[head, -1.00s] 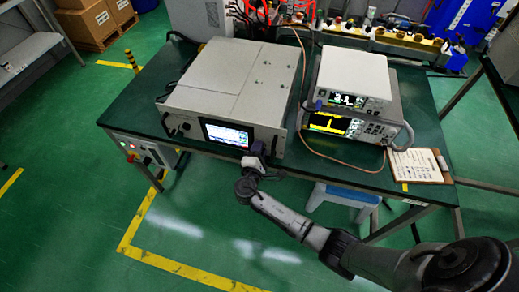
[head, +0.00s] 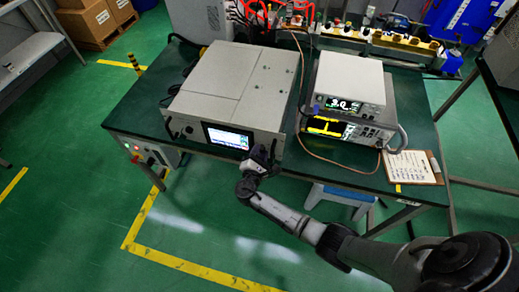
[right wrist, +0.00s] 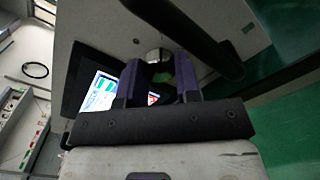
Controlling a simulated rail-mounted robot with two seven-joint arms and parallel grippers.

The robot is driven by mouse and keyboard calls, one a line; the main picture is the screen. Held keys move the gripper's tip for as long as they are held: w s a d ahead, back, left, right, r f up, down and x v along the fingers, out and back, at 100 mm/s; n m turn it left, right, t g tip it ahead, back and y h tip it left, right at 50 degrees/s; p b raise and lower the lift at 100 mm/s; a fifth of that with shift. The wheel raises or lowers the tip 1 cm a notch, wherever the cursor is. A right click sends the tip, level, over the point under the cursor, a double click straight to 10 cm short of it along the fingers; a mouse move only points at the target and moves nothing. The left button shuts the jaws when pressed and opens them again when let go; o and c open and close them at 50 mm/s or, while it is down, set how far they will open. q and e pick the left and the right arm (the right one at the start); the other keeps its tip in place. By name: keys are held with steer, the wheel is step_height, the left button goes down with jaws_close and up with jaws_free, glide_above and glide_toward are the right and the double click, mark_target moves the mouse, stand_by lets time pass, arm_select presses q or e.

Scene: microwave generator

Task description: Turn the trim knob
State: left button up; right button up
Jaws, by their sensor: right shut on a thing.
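The trim knob (right wrist: 158,56) is a small light round knob on the generator's front panel, mostly hidden between my fingers. My right gripper (right wrist: 159,70) is shut on it in the right wrist view. In the head view my right gripper (head: 261,160) is at the right end of the front panel and covers the knob. The grey microwave generator (head: 228,85) has a lit screen (head: 228,137) left of my gripper. The screen (right wrist: 100,95) also shows in the right wrist view. My left gripper is not in view.
Two stacked instruments (head: 350,78) with lit displays stand to the right on the green table (head: 130,118). A cable (head: 330,162) loops in front of them. A clipboard (head: 412,167) lies at the right edge. A blue stool (head: 340,197) is under the table.

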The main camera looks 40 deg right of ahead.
steer(key=shift+n+p, duration=0.6)
steer(key=shift+n, duration=0.4)
steer(key=o, duration=0.8)
steer(key=shift+o, duration=0.6)
